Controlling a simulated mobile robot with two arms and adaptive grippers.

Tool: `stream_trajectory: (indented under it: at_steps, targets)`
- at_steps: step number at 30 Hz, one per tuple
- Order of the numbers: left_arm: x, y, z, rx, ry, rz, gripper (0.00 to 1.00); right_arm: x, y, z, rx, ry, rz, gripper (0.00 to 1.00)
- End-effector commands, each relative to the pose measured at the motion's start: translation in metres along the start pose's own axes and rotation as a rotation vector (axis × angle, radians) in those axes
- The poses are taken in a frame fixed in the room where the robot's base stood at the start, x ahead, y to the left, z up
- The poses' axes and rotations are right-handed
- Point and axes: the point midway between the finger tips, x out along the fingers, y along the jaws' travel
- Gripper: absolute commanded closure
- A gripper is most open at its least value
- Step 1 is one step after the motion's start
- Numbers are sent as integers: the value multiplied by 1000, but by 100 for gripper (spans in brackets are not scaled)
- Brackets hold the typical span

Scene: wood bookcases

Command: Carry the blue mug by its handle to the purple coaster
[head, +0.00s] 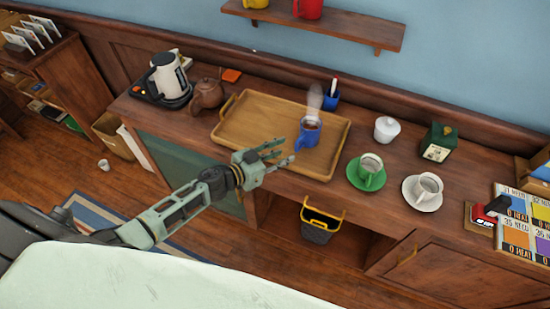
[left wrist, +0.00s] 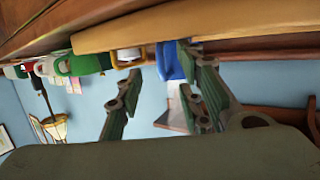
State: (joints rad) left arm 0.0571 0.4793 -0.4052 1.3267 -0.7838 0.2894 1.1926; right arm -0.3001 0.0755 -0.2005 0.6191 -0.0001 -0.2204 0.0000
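The blue mug (head: 309,136), filled with a dark drink and steaming, stands upright in the right part of the wooden tray (head: 233,136). Its handle seems to face my left gripper. My left gripper (head: 284,152) is open and empty at the tray's front edge, just left of and in front of the mug. In the left wrist view the spread fingers (left wrist: 164,72) have the blue mug (left wrist: 170,64) close beyond them; contact cannot be told. I see no purple coaster in either view. My right gripper is not in view.
A green cup on a green saucer (head: 354,171) and a white cup on a white saucer (head: 410,191) stand right of the tray. A teapot (head: 208,94), kettle (head: 168,76) and orange coaster (head: 231,75) are left. A blue pen cup (head: 331,100) stands behind the mug.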

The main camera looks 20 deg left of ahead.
Motion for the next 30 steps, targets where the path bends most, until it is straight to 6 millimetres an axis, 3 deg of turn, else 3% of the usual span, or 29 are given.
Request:
stream_trajectory:
  at_steps: [15,30]
  targets:
    - [50,0,0,-1,1,-1,66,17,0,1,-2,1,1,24]
    - [61,0,0,0,0,-2,66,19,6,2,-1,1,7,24]
